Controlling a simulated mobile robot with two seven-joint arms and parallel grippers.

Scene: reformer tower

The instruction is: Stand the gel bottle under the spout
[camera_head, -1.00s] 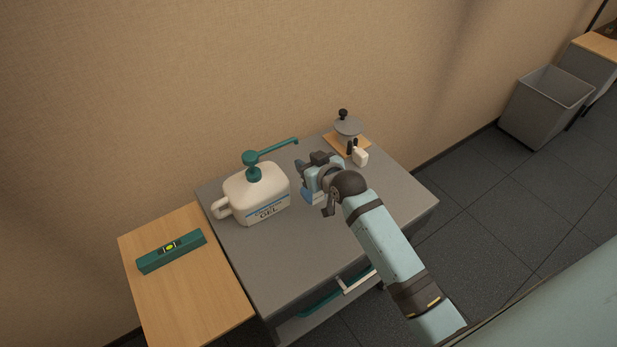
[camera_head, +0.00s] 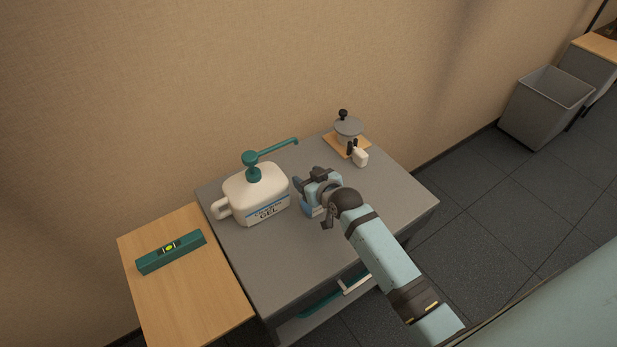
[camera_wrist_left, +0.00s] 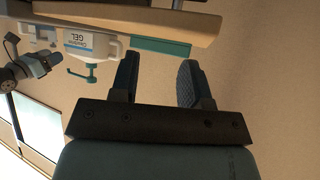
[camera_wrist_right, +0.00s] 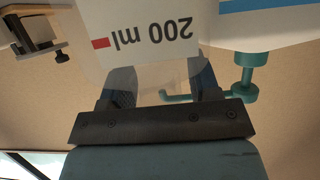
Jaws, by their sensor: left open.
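A white jug marked GEL (camera_head: 257,200) stands on the grey cabinet top. Its teal pump (camera_head: 253,167) has a long spout (camera_head: 283,147) reaching toward the back right. The right wrist view shows the pump and spout too. My right gripper (camera_head: 302,188) is right of the jug and nearer than the spout's tip. It is shut on the gel bottle (camera_wrist_right: 150,35), which is pale, marked 200 ml, with a translucent part between the fingers. In the head view my gripper largely hides the bottle. My left gripper (camera_wrist_left: 158,65) is open and empty, away from the jug.
A wooden board (camera_head: 338,145) with a grey lidded device stands at the back right, a small white block with black prongs (camera_head: 360,157) beside it. A teal level (camera_head: 172,252) lies on the lower wooden surface (camera_head: 192,300). The cabinet's front right (camera_head: 385,210) is clear.

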